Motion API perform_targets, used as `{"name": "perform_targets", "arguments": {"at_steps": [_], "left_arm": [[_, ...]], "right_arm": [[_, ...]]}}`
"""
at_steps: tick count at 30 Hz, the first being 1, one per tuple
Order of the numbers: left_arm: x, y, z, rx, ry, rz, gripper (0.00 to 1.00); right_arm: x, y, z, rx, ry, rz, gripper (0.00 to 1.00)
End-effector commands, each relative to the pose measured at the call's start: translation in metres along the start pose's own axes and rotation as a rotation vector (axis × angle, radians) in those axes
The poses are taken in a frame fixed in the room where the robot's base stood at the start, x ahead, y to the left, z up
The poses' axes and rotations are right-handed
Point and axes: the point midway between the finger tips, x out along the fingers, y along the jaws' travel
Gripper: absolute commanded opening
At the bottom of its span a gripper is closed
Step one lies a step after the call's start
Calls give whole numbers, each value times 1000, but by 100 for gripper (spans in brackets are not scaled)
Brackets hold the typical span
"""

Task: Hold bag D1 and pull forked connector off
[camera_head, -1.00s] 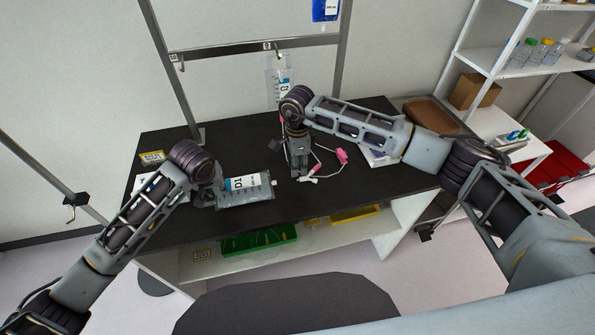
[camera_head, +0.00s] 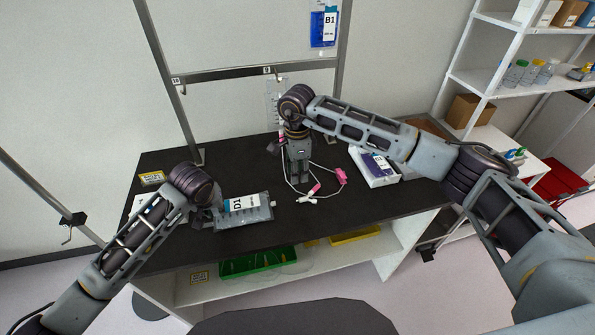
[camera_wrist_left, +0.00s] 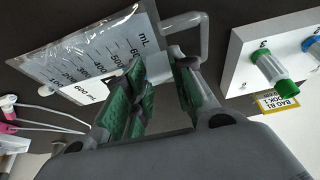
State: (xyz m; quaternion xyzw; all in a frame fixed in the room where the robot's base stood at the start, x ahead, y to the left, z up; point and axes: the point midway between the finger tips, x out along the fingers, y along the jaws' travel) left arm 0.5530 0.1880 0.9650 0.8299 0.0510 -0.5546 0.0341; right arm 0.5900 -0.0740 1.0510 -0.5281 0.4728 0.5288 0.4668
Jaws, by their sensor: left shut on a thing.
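Bag D1 (camera_head: 252,215), clear with a white and blue label, lies over the front left of the dark table. My left gripper (camera_head: 213,214) is shut on its left end. In the left wrist view the bag (camera_wrist_left: 75,70) shows its mL scale beside my green-padded fingers (camera_wrist_left: 165,100). The forked connector (camera_head: 308,198), with white and pink ends and thin tubing, lies right of the bag. A visible gap separates it from the bag's right-end port. My right gripper (camera_head: 300,183) points down just behind the connector; its finger opening is unclear.
A white box (camera_head: 375,167) stands at the right on the table (camera_head: 275,235). Bag B1 (camera_head: 324,28) hangs on the rack (camera_head: 225,75). A green tray (camera_head: 258,262) and a yellow tray (camera_head: 355,237) sit on the shelf below. A white holder (camera_wrist_left: 250,45) is close in the left wrist view.

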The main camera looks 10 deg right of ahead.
Motion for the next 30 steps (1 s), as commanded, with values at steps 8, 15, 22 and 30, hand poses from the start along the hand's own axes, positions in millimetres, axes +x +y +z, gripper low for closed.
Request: {"name": "perform_targets", "arguments": {"at_steps": [8, 15, 22, 30], "left_arm": [[0, 0, 0, 0, 1, -1, 0], [0, 0, 0, 0, 0, 0, 50], [0, 0, 0, 0, 0, 0, 50], [-8, 0, -1, 0, 1, 1, 50]], "right_arm": [[0, 0, 0, 0, 0, 0, 30], [0, 0, 0, 0, 0, 0, 30], [0, 0, 0, 0, 0, 0, 30], [0, 0, 0, 0, 0, 0, 30]]}}
